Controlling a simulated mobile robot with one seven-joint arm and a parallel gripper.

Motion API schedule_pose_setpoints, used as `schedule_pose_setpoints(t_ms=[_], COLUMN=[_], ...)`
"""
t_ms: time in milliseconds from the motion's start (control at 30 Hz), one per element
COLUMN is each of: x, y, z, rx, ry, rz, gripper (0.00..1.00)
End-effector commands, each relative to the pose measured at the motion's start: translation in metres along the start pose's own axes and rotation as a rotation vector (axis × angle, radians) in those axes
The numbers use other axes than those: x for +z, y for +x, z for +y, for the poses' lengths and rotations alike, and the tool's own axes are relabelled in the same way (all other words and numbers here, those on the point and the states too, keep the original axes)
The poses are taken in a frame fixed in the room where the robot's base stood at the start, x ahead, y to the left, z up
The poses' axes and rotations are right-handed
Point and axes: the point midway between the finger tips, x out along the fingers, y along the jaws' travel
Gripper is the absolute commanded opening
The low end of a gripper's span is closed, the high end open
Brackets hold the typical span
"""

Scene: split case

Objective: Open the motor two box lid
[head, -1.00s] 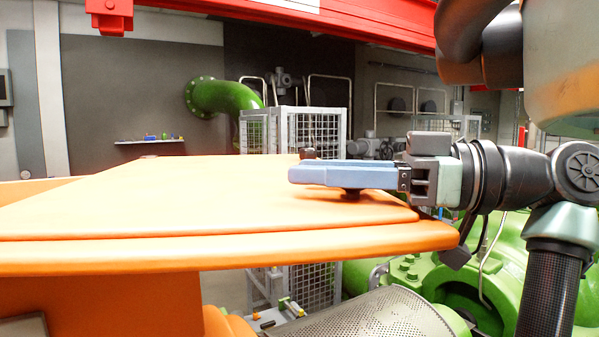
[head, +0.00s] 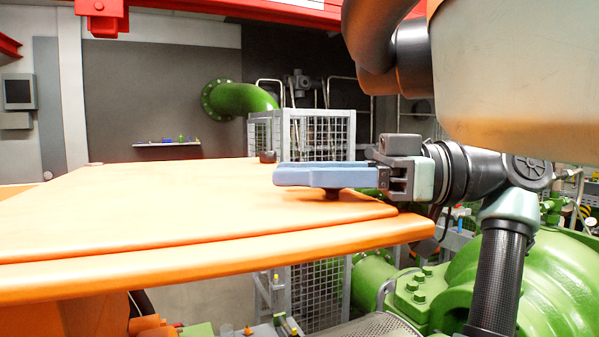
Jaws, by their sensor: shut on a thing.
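The orange box lid (head: 170,205) is a broad flat panel that fills the left and middle of the head view. Its near right corner lies below my gripper. My gripper (head: 300,176) reaches in from the right with its blue fingers lying flat just above the lid. It is shut on a small dark knob (head: 332,194) on the lid top; the fingers hide the knob's upper part. A second dark knob (head: 267,157) stands free on the lid behind the fingertips. Below the lid, part of the orange box (head: 60,325) shows at the lower left.
A grey mesh cage (head: 318,135) stands behind the lid. Green machinery (head: 520,275) fills the lower right, below my arm. A green pipe (head: 240,98) is on the back wall. A red beam (head: 250,10) crosses the top. Open floor shows beneath the lid.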

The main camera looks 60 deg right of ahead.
Motion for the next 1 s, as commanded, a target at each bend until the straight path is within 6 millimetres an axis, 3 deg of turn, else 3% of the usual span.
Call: schedule_pose_setpoints(t_ms=[467,500,633,1000], x=[0.0024,0.0025,0.0019,0.0006], y=[-0.0007,-0.0006,-0.0005,-0.0005], z=[0.0008,0.0008,0.0007,0.0005], rx=[-0.002,-0.003,-0.003,-0.002], ry=[0.003,0.003,0.002,0.0], rz=[-0.004,-0.004,-0.004,-0.001], gripper=[0.0,0.45,0.68,0.7])
